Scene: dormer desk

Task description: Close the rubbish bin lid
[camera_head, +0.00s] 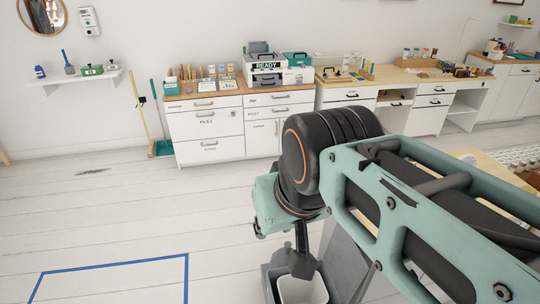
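The rubbish bin (270,284) is grey and stands at the bottom edge of the head view, partly cut off. Its top is open and a pale inner liner (303,289) shows. A grey panel (346,262), which looks like the bin's lid, stands raised and tilted on the right of the opening, partly hidden behind my arm. My gripper (301,264) is dark and points down over the bin opening, left of the raised panel. I cannot tell whether it touches the bin or the panel, or whether its fingers are apart.
White drawer cabinets (208,137) line the back wall, with a printer (265,68) and small items on top. A broom (139,110) and a teal dustpan (164,147) lean there. Blue tape (115,264) marks the floor at left. The left floor is clear.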

